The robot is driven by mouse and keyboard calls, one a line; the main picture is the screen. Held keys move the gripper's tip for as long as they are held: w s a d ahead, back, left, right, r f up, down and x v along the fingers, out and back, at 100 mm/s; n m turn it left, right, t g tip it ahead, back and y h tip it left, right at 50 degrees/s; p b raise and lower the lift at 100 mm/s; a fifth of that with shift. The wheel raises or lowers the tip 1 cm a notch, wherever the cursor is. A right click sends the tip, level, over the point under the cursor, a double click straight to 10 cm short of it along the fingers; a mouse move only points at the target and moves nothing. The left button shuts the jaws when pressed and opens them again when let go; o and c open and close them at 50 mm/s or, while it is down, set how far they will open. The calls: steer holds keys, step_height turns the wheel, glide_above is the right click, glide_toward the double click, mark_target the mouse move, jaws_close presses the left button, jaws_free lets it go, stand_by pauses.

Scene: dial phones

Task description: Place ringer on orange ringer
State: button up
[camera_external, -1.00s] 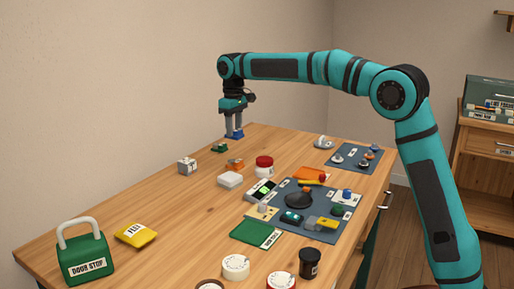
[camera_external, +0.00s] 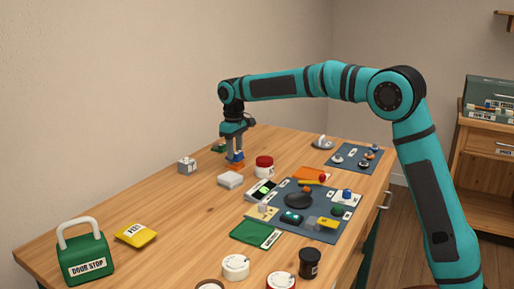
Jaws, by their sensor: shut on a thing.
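My gripper (camera_external: 235,151) points straight down over the far left part of the table. It is shut on a small blue ringer (camera_external: 236,158), held low at the fingertips. A green block like a ringer (camera_external: 218,149) lies just behind and left of my gripper.
A grey block (camera_external: 187,166) is to the left. A dark mat (camera_external: 340,228) with phone parts lies at right.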

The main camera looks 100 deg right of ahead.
mark_target(235, 151)
steer(key=shift+f, duration=0.15)
steer(key=o, duration=1.1)
step_height(235, 151, up, 12)
